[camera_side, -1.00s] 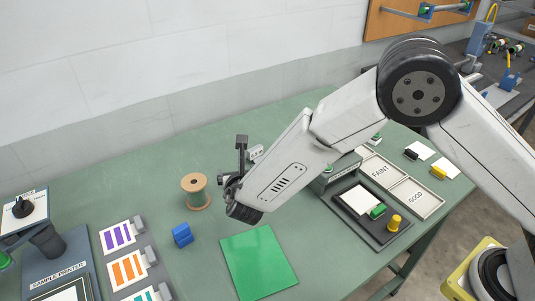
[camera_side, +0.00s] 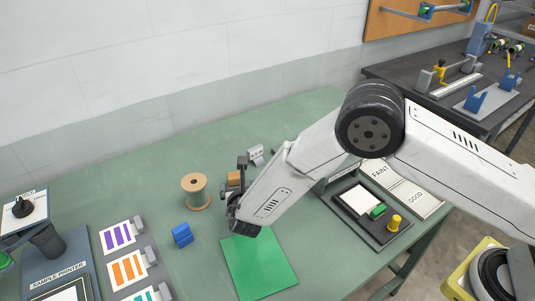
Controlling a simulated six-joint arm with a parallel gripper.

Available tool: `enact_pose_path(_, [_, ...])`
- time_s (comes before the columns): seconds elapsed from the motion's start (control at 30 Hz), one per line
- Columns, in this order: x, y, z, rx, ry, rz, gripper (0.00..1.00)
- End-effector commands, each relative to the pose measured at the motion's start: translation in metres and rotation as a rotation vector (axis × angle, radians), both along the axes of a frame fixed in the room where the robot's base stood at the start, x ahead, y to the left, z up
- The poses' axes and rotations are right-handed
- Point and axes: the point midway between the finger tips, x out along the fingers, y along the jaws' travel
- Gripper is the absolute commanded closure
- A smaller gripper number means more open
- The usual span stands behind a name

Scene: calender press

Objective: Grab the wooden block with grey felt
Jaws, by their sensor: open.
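A wooden spool (camera_side: 195,191) and a blue block (camera_side: 182,235) stand left of my gripper. A green sheet (camera_side: 258,265) lies below it. A small grey item (camera_side: 255,153) is behind. Colour sample cards (camera_side: 127,269) and the sample printer (camera_side: 62,269) are at left.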

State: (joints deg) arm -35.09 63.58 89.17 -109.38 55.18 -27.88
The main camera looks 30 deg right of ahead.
Motion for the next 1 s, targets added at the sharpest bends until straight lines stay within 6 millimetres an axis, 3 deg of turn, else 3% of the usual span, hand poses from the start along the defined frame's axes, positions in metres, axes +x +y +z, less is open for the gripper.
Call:
enact_pose_path(0.27, [0.005, -0.002, -0.003, 0.001, 0.000, -0.001, 0.00])
enact_pose_path(0.7, [0.039, -0.016, -0.022, 0.001, 0.000, -0.001, 0.00])
enact_pose_path(1.0, [0.043, -0.017, -0.024, -0.001, 0.001, -0.001, 0.00])
